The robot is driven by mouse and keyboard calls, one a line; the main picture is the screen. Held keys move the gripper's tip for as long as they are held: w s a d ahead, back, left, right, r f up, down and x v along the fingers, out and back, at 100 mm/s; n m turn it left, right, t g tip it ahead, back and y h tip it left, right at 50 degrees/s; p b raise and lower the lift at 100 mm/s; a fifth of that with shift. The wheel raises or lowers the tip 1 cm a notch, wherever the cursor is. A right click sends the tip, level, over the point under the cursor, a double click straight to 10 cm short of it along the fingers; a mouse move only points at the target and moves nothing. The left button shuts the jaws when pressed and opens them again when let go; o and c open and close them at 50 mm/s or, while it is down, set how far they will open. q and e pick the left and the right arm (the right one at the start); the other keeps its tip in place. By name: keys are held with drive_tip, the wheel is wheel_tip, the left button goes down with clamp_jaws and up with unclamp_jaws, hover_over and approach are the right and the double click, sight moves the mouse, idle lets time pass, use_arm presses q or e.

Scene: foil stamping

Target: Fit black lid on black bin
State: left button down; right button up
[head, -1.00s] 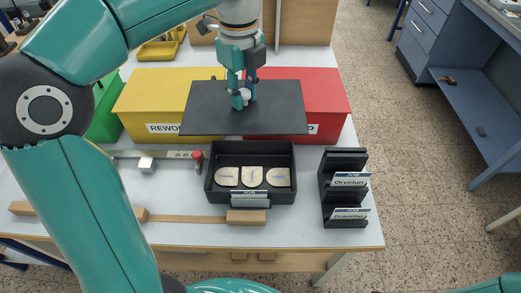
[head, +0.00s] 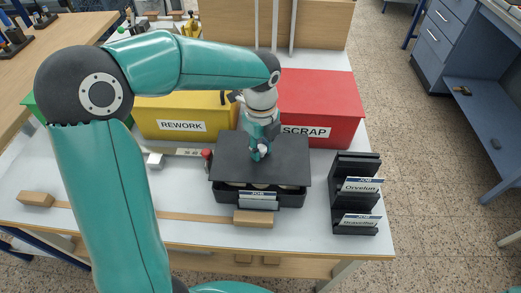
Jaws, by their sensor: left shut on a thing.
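The black lid (head: 285,165) is a flat dark panel in the middle of the head view. My left gripper (head: 260,152) is shut on the small knob at its centre. The lid is over the black bin (head: 290,199), covering most of its opening. The bin's front wall, with a JOB card (head: 258,200), shows below the lid's near edge. Pale pieces show in a gap between the lid's front edge and the bin's front rim, so the lid is not flush there. Whether it touches the bin at the back is hidden. My right gripper is not in view.
A yellow REWORK box (head: 182,125) and a red SCRAP box (head: 325,105) stand behind. A black card rack (head: 355,190) stands to the right of the bin. A wooden block (head: 253,218) lies before it, and a metal rule (head: 180,152) to the left.

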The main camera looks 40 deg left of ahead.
sight(261, 147)
use_arm(q)
drive_tip(key=shift+f, duration=0.65)
drive_tip(key=shift+f+b, duration=0.4)
drive_tip(key=shift+f, duration=0.2)
drive_tip(key=c, duration=0.9)
unclamp_jaws()
drive_tip(key=shift+r+p, duration=0.45)
drive_tip(key=shift+r, duration=0.15)
wheel_tip(261, 147, up, 12)
drive_tip(key=shift+r+p, duration=0.1)
drive_tip(key=shift+p, duration=0.25)
